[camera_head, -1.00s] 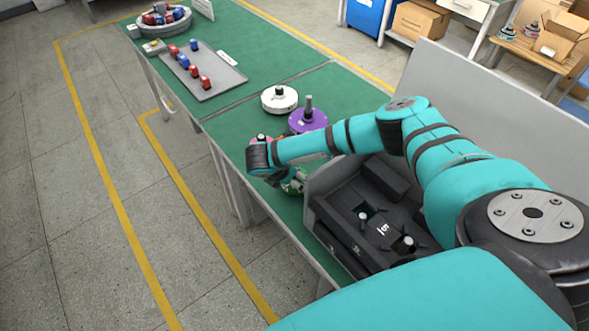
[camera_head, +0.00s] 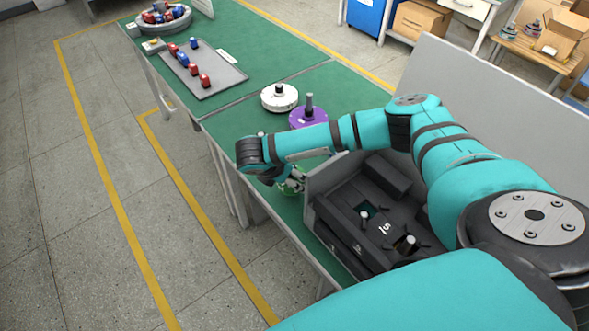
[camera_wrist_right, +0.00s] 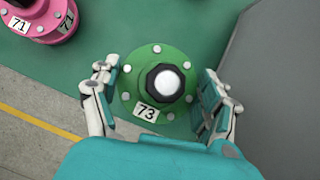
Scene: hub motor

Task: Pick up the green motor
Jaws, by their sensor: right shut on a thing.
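The green motor (camera_wrist_right: 161,90), labelled 73, is in the middle of the right wrist view, seen from above with its dark hub and pale shaft end facing the camera. My right gripper (camera_wrist_right: 161,97) is shut on it, one finger on each side of its round body. In the head view the green motor (camera_head: 293,181) shows only partly, beside the dark case and behind my right gripper (camera_head: 284,180). I cannot tell whether it touches the table. My left gripper is not in view.
A pink motor (camera_wrist_right: 40,15) stands left of the green one. A purple motor (camera_head: 309,117) and a white motor (camera_head: 280,97) stand farther back on the green table. The dark case (camera_head: 340,225) is close on the right. A tray (camera_head: 218,80) of small parts lies farther back.

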